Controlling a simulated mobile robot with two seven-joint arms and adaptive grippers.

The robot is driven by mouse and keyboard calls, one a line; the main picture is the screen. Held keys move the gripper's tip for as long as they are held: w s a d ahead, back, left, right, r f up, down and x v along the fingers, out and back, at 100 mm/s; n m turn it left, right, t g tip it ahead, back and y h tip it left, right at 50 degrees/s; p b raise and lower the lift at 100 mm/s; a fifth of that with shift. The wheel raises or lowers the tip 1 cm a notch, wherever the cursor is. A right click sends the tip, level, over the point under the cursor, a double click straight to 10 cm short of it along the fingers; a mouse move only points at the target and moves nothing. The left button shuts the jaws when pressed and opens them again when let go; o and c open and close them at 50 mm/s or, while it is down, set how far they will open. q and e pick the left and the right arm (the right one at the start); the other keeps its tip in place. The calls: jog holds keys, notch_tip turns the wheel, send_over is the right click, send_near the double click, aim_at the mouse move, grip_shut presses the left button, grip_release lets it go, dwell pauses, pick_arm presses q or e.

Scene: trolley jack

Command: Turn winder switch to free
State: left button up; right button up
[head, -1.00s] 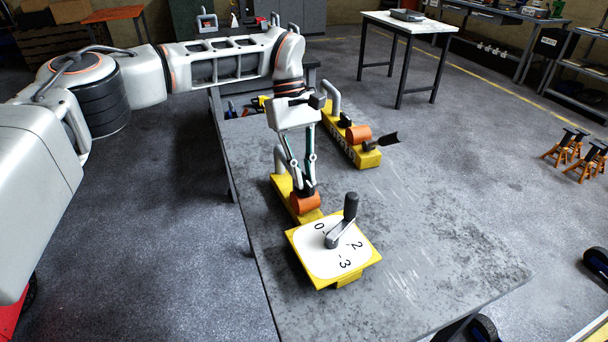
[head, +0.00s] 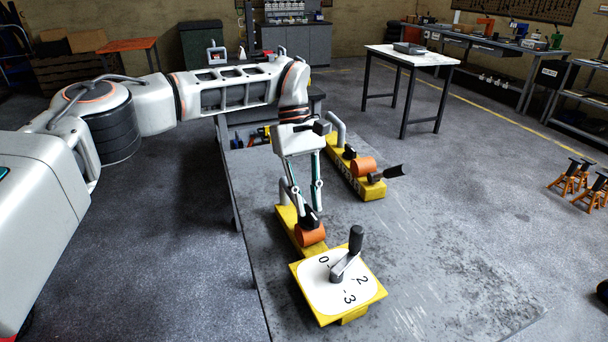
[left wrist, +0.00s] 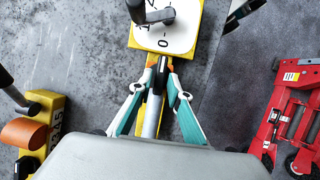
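The near winder is a yellow bar (head: 288,221) with an orange drum (head: 311,234) and a square yellow dial box (head: 304,291) with a white face and a black-handled crank (head: 355,240). Its black switch (head: 308,215) sits just behind the drum, largely hidden by my fingers. My left gripper (head: 309,212) points down over it, fingertips close together on either side of the switch; it appears shut on it, though exact contact is hard to see. In the left wrist view the fingertips (left wrist: 160,64) converge at the black switch, beside the dial box (left wrist: 142,38). My right gripper is out of view.
A second yellow winder (head: 372,191) with an orange drum and black knob lies on the scratched grey table (head: 430,240), behind and right. A white-topped table (head: 410,56) stands farther back. A red jack (left wrist: 295,115) shows at right in the wrist view.

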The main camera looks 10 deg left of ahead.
pick_arm(q)
jog(key=v, duration=1)
jog(key=shift+r, duration=0.35)
